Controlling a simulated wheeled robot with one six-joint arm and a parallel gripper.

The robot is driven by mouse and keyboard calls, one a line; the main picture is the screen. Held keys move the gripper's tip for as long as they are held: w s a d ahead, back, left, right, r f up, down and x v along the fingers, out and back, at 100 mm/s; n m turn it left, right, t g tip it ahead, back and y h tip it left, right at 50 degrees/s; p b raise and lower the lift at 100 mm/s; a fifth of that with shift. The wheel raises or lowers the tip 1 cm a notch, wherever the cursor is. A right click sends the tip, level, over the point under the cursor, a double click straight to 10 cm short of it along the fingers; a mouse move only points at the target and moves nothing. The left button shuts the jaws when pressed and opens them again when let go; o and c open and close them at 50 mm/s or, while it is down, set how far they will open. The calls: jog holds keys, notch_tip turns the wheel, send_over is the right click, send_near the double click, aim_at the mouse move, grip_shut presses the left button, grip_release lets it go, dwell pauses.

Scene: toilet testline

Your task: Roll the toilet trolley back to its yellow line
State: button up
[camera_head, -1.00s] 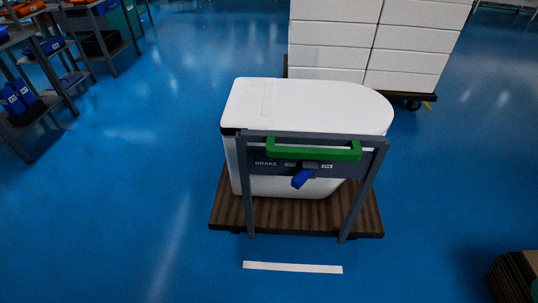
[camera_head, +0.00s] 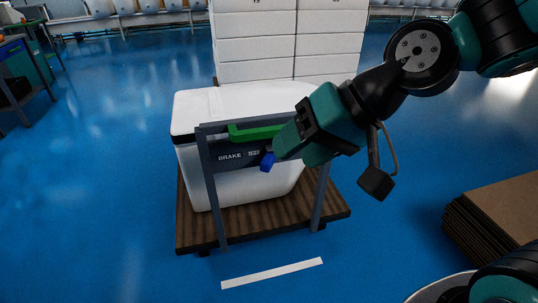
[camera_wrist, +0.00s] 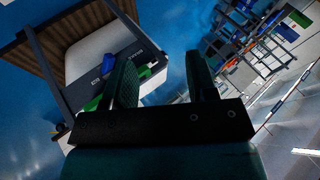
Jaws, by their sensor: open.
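The toilet trolley has a brown wooden deck (camera_head: 245,222), a grey upright frame (camera_head: 209,185) and a green handle bar (camera_head: 255,133). A white toilet (camera_head: 215,105) sits on it. A panel marked BRAKE (camera_head: 230,157) carries a blue lever (camera_head: 267,162); its right part is hidden behind my gripper. My gripper (camera_head: 284,148) is open at the right of the lever and handle. In the wrist view, the fingers (camera_wrist: 162,80) are apart with nothing clearly between them; the blue lever (camera_wrist: 138,60) lies close to the left finger. Contact cannot be told. No yellow line shows clearly.
A white line (camera_head: 272,273) lies on the blue floor before the trolley. Stacked white boxes (camera_head: 260,45) stand right behind it. A pile of brown cardboard (camera_head: 500,215) is at the right. Grey shelving (camera_head: 35,80) is at the far left. Floor left of the trolley is clear.

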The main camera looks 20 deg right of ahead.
jog(key=w+d+f+m+t+y+b, duration=0.1)
jog(key=w+d+f+m+t+b, duration=0.45)
jog(key=w+f+m+b, duration=0.4)
jog(key=m+t+h, duration=0.2)
jog(key=m+t, duration=0.3)
jog(key=m, duration=0.1)
send_near(276, 131)
jog(key=shift+n, duration=0.25)
jog(key=p+x, duration=0.8)
jog(key=x, duration=0.1)
jog(key=shift+w+d+f+p, duration=0.2)
jog(key=shift+w+p, duration=0.2)
jog(key=shift+w, duration=0.1)
jog(key=shift+w+a+f, duration=0.2)
jog(key=shift+w+f, duration=0.05)
jog(key=shift+w, duration=0.3)
grip_shut()
